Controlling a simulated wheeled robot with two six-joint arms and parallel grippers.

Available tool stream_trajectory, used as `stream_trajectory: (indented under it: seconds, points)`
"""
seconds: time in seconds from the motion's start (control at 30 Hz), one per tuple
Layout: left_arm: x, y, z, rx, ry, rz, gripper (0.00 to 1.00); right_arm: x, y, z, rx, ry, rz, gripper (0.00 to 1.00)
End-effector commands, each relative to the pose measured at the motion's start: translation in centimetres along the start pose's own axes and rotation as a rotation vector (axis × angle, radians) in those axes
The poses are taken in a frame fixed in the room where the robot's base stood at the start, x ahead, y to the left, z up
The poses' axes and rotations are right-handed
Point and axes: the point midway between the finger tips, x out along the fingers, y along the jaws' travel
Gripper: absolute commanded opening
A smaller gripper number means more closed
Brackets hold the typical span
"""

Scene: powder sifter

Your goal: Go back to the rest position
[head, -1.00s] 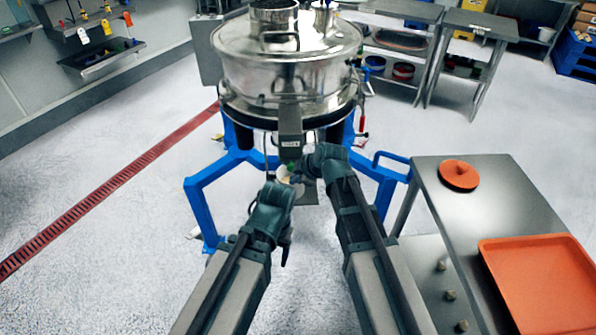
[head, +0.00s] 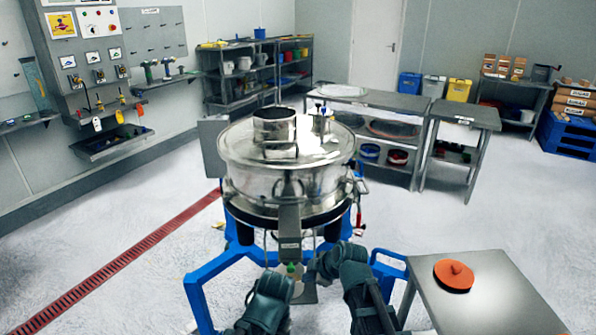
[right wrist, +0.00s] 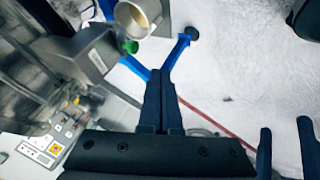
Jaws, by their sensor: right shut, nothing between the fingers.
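The steel powder sifter (head: 285,185) stands on a blue frame in the middle of the head view. My right gripper (head: 314,268) is below and in front of it, close to the discharge spout (head: 290,226). In the right wrist view its two fingertips (right wrist: 161,78) are together, with nothing between them. My left gripper (head: 268,300) is at the lower middle of the head view, left of the right one. Its fingertips are not clear there. The spout, a green knob (right wrist: 130,46) and a pale cup-like part (right wrist: 138,16) show near the right fingertips.
A steel table (head: 490,300) with an orange lid (head: 454,276) stands at the lower right, near my right arm. The blue frame legs (head: 200,300) flank the grippers. Steel benches (head: 385,100) and shelves stand behind. The floor at left is clear apart from a red drain strip.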

Motion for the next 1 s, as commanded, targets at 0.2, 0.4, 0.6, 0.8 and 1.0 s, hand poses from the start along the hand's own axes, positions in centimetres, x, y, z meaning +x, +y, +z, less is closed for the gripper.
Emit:
stream_trajectory:
  seconds: [0.2,0.4,0.6,0.8,1.0]
  points:
    - [-1.3,-0.1,0.1,0.0,0.0,0.0,0.66,-1.4,-5.4,-0.6,0.264,-0.133,-0.134,0.0]
    - [-2.5,-0.2,0.1,0.0,0.0,0.0,0.66,-4.2,-11.4,0.2,0.634,-0.399,-0.2,0.0]
    - [-3.3,-0.3,0.2,0.0,0.0,0.0,0.66,-7.1,-15.1,1.3,0.917,-0.634,-0.143,0.0]
    - [-3.5,-0.3,0.2,0.0,0.0,0.0,0.66,-8.5,-16.4,1.9,1.051,-0.742,-0.08,0.0]
    - [-3.5,-0.3,0.2,0.0,0.0,0.0,0.66,-8.7,-16.6,2.0,1.071,-0.757,-0.068,0.0]
